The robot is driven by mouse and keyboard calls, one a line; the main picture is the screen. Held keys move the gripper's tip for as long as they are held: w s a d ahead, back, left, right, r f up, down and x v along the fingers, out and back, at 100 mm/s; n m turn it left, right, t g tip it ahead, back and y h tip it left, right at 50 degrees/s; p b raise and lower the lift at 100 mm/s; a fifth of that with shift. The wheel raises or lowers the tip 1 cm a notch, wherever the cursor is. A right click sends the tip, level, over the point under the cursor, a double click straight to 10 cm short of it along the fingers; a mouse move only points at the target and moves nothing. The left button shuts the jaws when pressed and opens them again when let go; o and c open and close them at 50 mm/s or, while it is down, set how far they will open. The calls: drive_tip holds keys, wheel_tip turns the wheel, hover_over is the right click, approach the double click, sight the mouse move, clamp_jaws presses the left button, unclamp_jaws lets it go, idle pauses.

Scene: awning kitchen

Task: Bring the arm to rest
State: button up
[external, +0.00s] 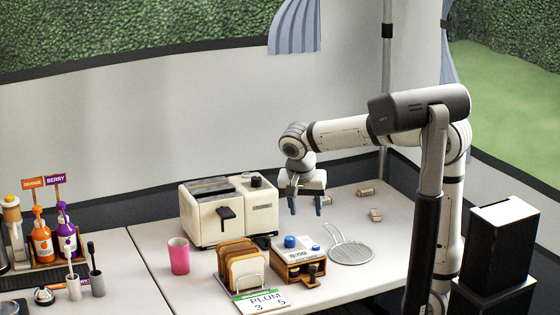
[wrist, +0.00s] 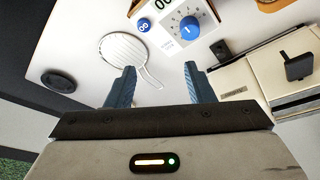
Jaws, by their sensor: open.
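My gripper (external: 305,206) hangs from the bent arm, pointing down over the table, to the right of the cream toaster (external: 228,212). Its two blue fingers are spread apart with nothing between them. In the wrist view my gripper (wrist: 160,84) is also open and empty, above the white tabletop. The fingertips appear clear of the objects around them.
A white timer with a blue knob (external: 290,242), a round strainer (external: 351,252), a toast rack (external: 241,264) and a pink cup (external: 179,256) stand nearby. Small blocks (external: 375,215) lie at the right. Orange and purple bottles (external: 42,240) stand far left.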

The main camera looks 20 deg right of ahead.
drive_tip(key=s+d+r+n+y+p, duration=0.1)
drive_tip(key=s+d+r+n+p, duration=0.2)
drive_tip(key=s+d+p, duration=0.2)
drive_tip(key=s+d+r+n+y+p, duration=0.1)
drive_tip(key=s+d+r+n+p, duration=0.3)
drive_tip(key=s+d+p, duration=0.2)
drive_tip(key=d+p, duration=0.2)
drive_tip(key=d, duration=0.2)
drive_tip(key=shift+s+d+r+y, duration=0.2)
drive_tip(key=shift+s+d+y, duration=0.05)
drive_tip(key=shift+s+y, duration=0.05)
drive_tip(key=shift+o, duration=0.2)
idle(1.4)
